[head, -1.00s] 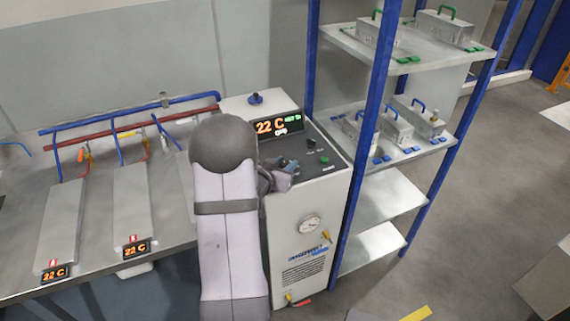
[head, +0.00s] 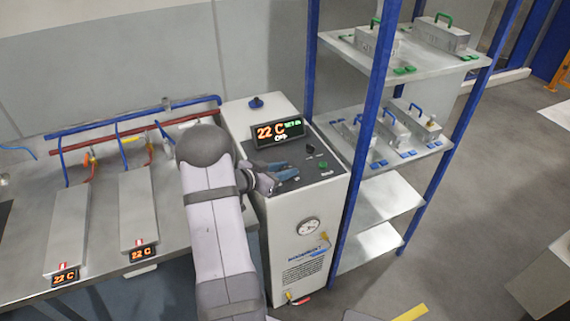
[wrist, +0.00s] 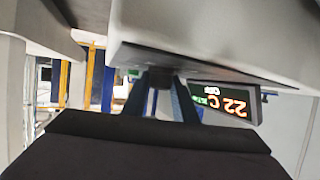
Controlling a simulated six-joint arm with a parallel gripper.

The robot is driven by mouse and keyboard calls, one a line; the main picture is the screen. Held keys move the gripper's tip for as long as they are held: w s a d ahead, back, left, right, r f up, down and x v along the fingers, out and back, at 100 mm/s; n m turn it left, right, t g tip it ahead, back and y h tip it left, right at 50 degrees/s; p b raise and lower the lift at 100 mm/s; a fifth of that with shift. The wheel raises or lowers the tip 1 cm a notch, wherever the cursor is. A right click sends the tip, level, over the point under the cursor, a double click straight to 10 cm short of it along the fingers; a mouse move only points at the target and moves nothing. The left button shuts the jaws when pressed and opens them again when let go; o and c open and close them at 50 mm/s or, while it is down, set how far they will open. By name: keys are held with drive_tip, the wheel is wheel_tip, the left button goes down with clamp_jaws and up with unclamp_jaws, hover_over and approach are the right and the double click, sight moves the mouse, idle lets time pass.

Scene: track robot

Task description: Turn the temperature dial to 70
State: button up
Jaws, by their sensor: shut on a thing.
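The control unit (head: 327,205) stands left of the shelf rack, with a dark panel on its sloping top. Its display (head: 278,131) reads 22 C with OFF below; the small green set figure is too blurred to read. The display shows upside down in the wrist view (wrist: 222,101). My gripper (head: 284,172) is at the panel, below the display. In the wrist view its two blue-grey fingers (wrist: 165,98) are shut on a dark knob, the temperature dial (wrist: 160,77). In the head view the dial is hidden by the fingers.
A black switch (head: 310,148) and a green button (head: 323,163) sit close right of my gripper. A blue post (head: 367,150) of the rack rises beside the unit. A bench (head: 105,185) with plates and pipes lies to the left.

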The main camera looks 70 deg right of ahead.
drive_tip(key=shift+w+r+m+g+y+p, duration=0.15)
drive_tip(key=shift+m+g+y+p, duration=0.25)
drive_tip(key=shift+m+g, duration=0.55)
drive_tip(key=shift+f+m+g+y+b, duration=0.25)
drive_tip(key=shift+m+g+y+b, duration=0.25)
drive_tip(key=shift+m+g+y, duration=0.6)
drive_tip(key=m+g+y+b, duration=0.2)
drive_tip(key=m+b, duration=0.1)
drive_tip(key=shift+f, duration=0.1)
drive_tip(key=shift+m+g+y+b, duration=0.25)
drive_tip(key=shift+y+b, duration=0.15)
drive_tip(key=shift+b, duration=0.15)
drive_tip(key=shift+r+m+y+b, duration=0.25)
drive_tip(key=shift+m+y+b, duration=0.15)
drive_tip(key=shift+b, duration=0.1)
drive_tip(key=o, duration=1)
drive_tip(key=shift+s, duration=0.2)
drive_tip(key=shift+o, duration=0.2)
drive_tip(key=shift+w, duration=0.1)
